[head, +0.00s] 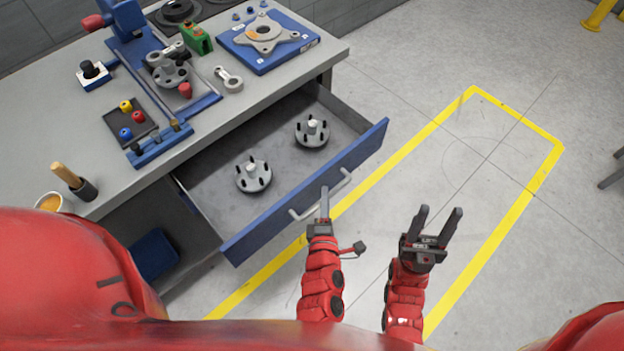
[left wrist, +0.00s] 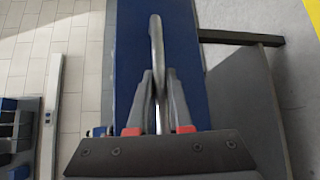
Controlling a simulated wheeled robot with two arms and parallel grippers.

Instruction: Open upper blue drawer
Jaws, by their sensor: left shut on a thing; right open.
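The blue drawer (head: 240,246) is pulled out from under the grey workbench, and its grey inside shows. A silver bar handle (head: 303,213) runs along its front; it also shows in the left wrist view (left wrist: 156,40). My left gripper (head: 325,192) is at the handle, shut on it; in the left wrist view its fingers (left wrist: 159,88) close around the bar. My right gripper (head: 438,212) is open and empty, to the right of the left one, above the floor. Two grey hubs with dark studs, one nearer (head: 254,176) and one farther (head: 312,131), sit in the drawer.
The workbench top (head: 60,145) holds a blue fixture (head: 205,90), a blue plate with a metal flange (head: 268,50), a dark tray with coloured knobs (head: 130,122) and a mallet (head: 75,181). Yellow lines (head: 510,117) mark the floor. The floor right of the drawer is clear.

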